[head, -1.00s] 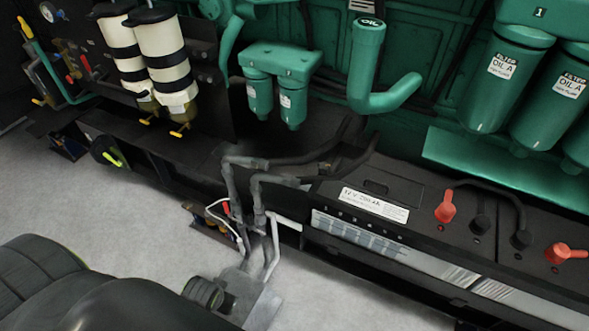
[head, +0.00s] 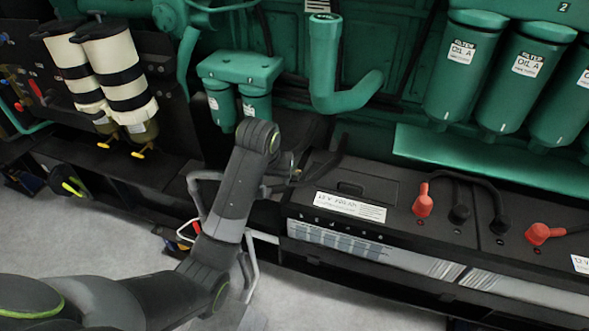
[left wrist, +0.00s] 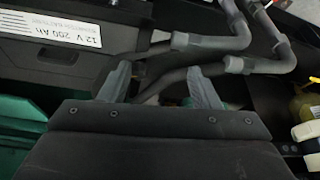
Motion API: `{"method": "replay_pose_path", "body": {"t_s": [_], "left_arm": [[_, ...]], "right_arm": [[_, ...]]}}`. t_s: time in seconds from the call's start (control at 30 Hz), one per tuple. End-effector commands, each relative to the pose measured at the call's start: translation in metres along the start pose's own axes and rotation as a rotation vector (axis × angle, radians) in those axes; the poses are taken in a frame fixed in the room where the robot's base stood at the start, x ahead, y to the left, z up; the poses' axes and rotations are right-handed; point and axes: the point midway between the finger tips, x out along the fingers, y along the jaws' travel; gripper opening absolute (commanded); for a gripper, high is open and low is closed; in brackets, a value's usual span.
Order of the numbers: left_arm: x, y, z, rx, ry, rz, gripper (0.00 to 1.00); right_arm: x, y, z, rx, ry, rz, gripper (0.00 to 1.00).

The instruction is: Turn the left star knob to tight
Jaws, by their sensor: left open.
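I cannot make out a star knob for certain in either view. In the head view my left arm rises from the lower left, and its upper link hides part of the area left of the battery (head: 350,172). The battery (left wrist: 75,40) shows at upper left there. My right gripper is not in view.
Red terminal covers (head: 423,202) stand on the batteries at right. A green elbow pipe (head: 328,65) and green oil filters (head: 460,75) are behind. Cream canisters (head: 120,80) hang at left above a black ledge. Pale floor (head: 110,238) lies in front.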

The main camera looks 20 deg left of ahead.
Motion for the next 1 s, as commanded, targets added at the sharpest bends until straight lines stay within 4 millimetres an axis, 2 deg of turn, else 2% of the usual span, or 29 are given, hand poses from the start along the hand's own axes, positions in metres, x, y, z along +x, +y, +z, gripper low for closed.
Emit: {"method": "replay_pose_path", "body": {"t_s": [0.03, 0.2, 0.33, 0.43, 0.57, 1.0], "left_arm": [[-0.011, 0.009, -0.020, 0.001, 0.007, 0.003, 0.57], [-0.040, 0.029, -0.060, -0.005, 0.010, 0.004, 0.57], [-0.051, 0.036, -0.073, -0.008, 0.011, 0.003, 0.57], [-0.050, 0.038, -0.076, -0.009, 0.010, 0.002, 0.57], [-0.035, 0.038, -0.075, -0.009, 0.008, 0.001, 0.57], [0.055, 0.038, -0.076, -0.008, 0.008, 0.001, 0.57]], "right_arm": [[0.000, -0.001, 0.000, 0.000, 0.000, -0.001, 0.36], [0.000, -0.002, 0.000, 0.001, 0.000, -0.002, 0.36], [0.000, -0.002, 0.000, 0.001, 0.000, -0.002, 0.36], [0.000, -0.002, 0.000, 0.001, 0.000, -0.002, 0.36], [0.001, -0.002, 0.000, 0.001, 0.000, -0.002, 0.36], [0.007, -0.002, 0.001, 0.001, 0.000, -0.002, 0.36]]}}
